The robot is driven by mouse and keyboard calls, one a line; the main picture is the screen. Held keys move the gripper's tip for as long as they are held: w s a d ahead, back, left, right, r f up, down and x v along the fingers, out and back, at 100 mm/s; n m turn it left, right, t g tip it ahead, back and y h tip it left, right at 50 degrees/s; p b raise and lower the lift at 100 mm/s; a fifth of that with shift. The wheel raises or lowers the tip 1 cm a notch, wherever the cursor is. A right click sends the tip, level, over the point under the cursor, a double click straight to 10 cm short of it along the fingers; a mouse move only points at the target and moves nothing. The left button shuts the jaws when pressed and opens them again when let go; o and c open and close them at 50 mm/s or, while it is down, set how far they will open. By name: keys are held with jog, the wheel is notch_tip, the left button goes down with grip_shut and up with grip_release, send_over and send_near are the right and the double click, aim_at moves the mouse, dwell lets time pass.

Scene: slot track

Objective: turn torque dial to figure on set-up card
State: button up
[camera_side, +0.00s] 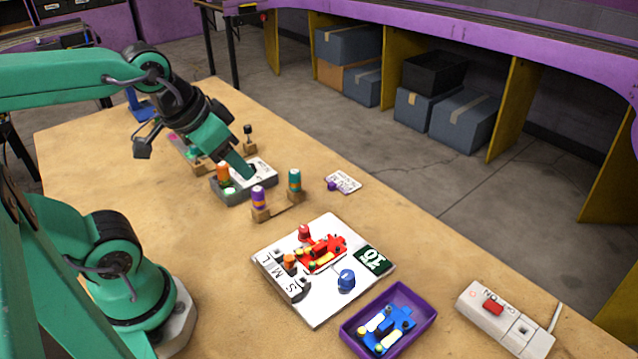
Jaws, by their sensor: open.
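My gripper (243,172) is low over a grey box with a white top (262,172) near the middle of the table. Its green finger hides part of that top, and I cannot tell whether it touches. I cannot make out a torque dial; a small dark mark shows beside the fingertip. A small white card with a purple holder (345,183) lies to the right of the box, its print too small to read. A dark green plate (374,260) with white figures, seemingly 10 turned around, is on the white board (318,312).
The white board holds a red toy piece (322,254) and a blue knob (346,281). A purple tray (423,339) and a power strip (495,310) stand at the front right.

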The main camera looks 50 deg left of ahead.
jog(key=shift+w, duration=0.1)
dwell(0.4)
jog(key=n+g, duration=0.6)
jog(key=n, duration=2.1)
send_over(250, 165)
jog(key=f, duration=1.2)
jog(key=shift+d+f, duration=0.3)
jog(key=shift+f, duration=0.05)
jog(key=shift+a+f, duration=0.15)
jog(key=shift+a, duration=0.05)
jog(key=shift+f, duration=3.9)
